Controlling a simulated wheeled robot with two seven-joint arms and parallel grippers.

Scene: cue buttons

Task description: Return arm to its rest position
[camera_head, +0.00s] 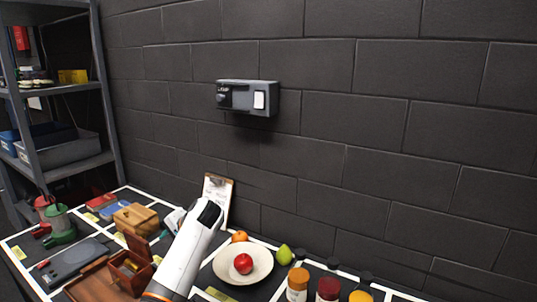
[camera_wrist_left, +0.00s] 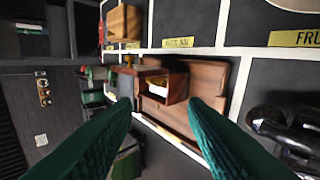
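My left arm (camera_head: 183,255) rises from the bottom of the head view as a white link with a black end, over the table. I cannot make out its gripper there. In the left wrist view my left gripper (camera_wrist_left: 160,104) shows two green fingers spread apart, with nothing between them. Beyond the fingertips is a small reddish-brown wooden box (camera_wrist_left: 178,88) with something yellow and white inside; it also shows in the head view (camera_head: 128,270). My right gripper is in neither view.
A grey box with a white button (camera_head: 259,100) hangs on the dark wall. The table holds a wooden box (camera_head: 135,218), a clipboard (camera_head: 217,190), a plate (camera_head: 228,268) with a red apple (camera_head: 243,263), a green pear (camera_head: 284,255) and several jars. A metal shelf (camera_head: 65,88) stands left.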

